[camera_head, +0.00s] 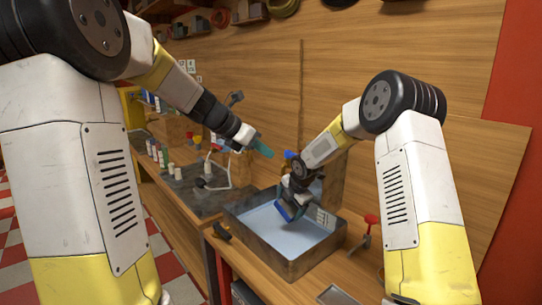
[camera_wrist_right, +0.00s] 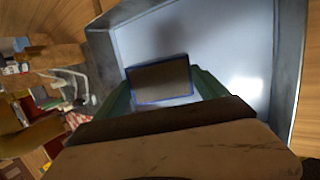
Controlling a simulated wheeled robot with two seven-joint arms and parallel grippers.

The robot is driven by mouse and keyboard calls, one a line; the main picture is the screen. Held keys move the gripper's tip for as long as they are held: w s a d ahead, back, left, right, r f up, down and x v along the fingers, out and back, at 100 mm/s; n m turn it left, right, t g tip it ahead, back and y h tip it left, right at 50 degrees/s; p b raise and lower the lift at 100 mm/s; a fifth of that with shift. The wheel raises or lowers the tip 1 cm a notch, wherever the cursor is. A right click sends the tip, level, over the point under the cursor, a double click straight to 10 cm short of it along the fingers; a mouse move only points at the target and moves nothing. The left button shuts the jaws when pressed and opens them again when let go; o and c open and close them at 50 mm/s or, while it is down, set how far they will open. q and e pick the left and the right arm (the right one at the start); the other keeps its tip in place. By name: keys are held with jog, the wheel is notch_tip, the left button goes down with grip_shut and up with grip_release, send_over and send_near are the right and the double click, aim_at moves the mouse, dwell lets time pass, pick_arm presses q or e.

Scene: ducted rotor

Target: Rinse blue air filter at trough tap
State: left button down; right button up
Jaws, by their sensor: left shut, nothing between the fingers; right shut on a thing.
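The blue air filter (camera_wrist_right: 160,80) is a dark rectangular panel with a thin blue frame. My right gripper (camera_wrist_right: 163,92) is shut on it, with green fingers at its two sides. In the head view the filter (camera_head: 284,211) is small, tilted and partly hidden by my right gripper (camera_head: 292,205). It hangs over the trough (camera_head: 292,267), a grey metal basin with a pale blue surface inside. I cannot tell whether the filter touches that surface. A small blue part (camera_head: 289,154) behind my right wrist may belong to the tap. My left gripper (camera_head: 262,149) is shut and empty, above and behind the trough.
A red-topped fitting (camera_head: 371,219) stands right of the trough. A black object (camera_head: 222,231) lies by its left corner. The dark bench (camera_head: 205,197) at left holds several bottles (camera_head: 160,155) and a pale pipe frame. A wooden wall (camera_head: 400,45) closes the back.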

jog(key=shift+s, duration=0.1)
jog(key=s, duration=0.7)
jog(key=shift+s+a, duration=0.35)
jog(key=shift+s, duration=0.05)
dwell(0.3)
dwell(0.8)
dwell(0.4)
jog(key=s+r, duration=0.4)
jog(key=s, duration=0.1)
jog(key=shift+a, duration=0.25)
dwell(1.0)
